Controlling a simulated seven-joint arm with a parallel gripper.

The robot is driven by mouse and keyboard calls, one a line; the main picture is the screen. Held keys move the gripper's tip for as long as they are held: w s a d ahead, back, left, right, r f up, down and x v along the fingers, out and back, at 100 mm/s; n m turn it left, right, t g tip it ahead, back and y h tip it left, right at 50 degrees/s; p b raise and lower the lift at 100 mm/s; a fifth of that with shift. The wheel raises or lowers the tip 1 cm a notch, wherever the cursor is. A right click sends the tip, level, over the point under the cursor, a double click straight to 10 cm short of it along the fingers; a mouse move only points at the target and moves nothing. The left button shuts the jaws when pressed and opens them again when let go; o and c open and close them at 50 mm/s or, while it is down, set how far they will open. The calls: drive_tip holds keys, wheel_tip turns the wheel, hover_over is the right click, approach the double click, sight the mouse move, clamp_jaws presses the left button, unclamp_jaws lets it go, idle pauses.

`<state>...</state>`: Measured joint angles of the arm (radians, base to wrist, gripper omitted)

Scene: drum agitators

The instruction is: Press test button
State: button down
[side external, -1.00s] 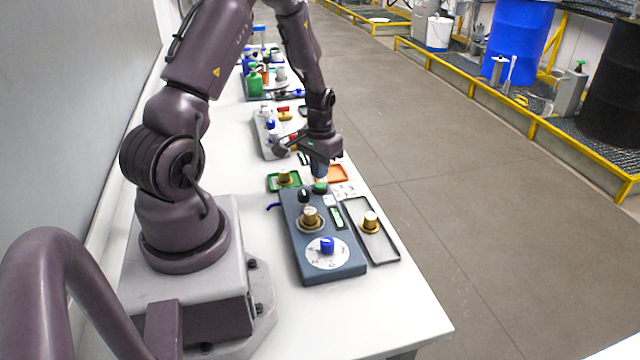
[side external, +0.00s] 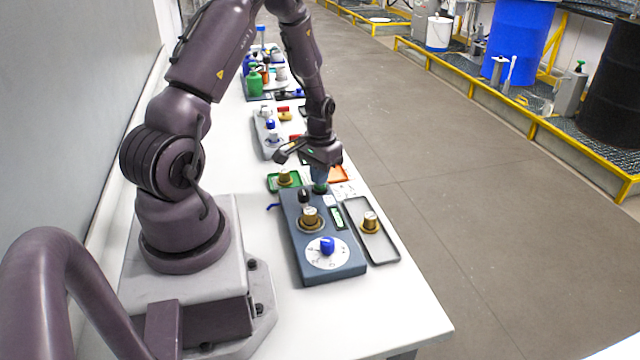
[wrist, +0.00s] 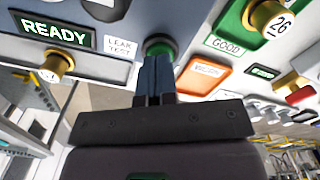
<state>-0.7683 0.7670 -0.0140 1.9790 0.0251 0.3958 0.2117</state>
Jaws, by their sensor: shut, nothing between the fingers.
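The green button (wrist: 160,46) sits in a dark ring beside the "LEAK TEST" label (wrist: 121,47) in the wrist view. In the side view the button (side external: 320,189) shows at the far end of the blue-grey test panel (side external: 290,215), mostly covered by the fingers. My gripper (wrist: 155,62) is shut and empty, its fingertips at the near side of the button. In the side view my gripper (side external: 320,183) points down onto it. I cannot tell how far the button is pushed in. The display (wrist: 55,32) reads "READY".
The panel also carries a black knob (side external: 304,195), a brass fitting (side external: 310,216) and a blue dial knob (side external: 327,245). A grey tray (side external: 388,257) holds another brass fitting (side external: 370,222). A green tray (side external: 271,185) and an orange tray (side external: 340,172) lie close by.

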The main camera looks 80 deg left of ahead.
drive_tip(key=shift+f, duration=0.45)
idle(0.5)
drive_tip(key=shift+r, duration=3.5)
